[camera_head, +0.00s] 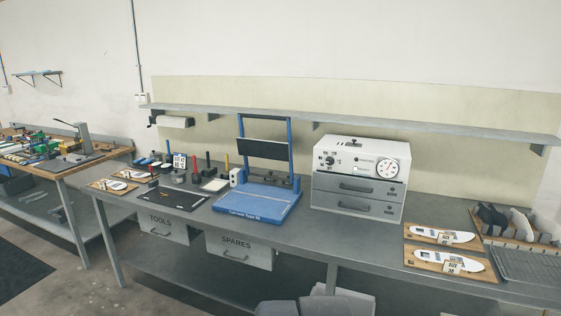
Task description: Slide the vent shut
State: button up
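A white oven-like box (316,195) stands on the grey workbench, right of centre. Its front has a round dial gauge (387,168), a knob (330,162) and two grey drawer-like fronts with handles, both looking closed. On its top is a small dark fitting (355,143), perhaps the vent slide; it is too small to tell how far it stands open. My gripper is not in view.
The workbench (290,232) has a blue frame press (252,205) left of the box. Boards with insoles (443,236) lie to the right, beside a rack (512,222). A wall shelf (400,125) runs above and behind. Bare bench lies in front of the box.

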aim_at(352, 144)
jog(key=k+l, duration=0.1)
jog(key=i, duration=0.35)
jog(key=i+l+z, duration=0.2)
jog(key=i, duration=0.4)
jog(key=k+j+u, duration=0.2)
jog(key=k, duration=0.15)
jog(key=k+l, duration=0.05)
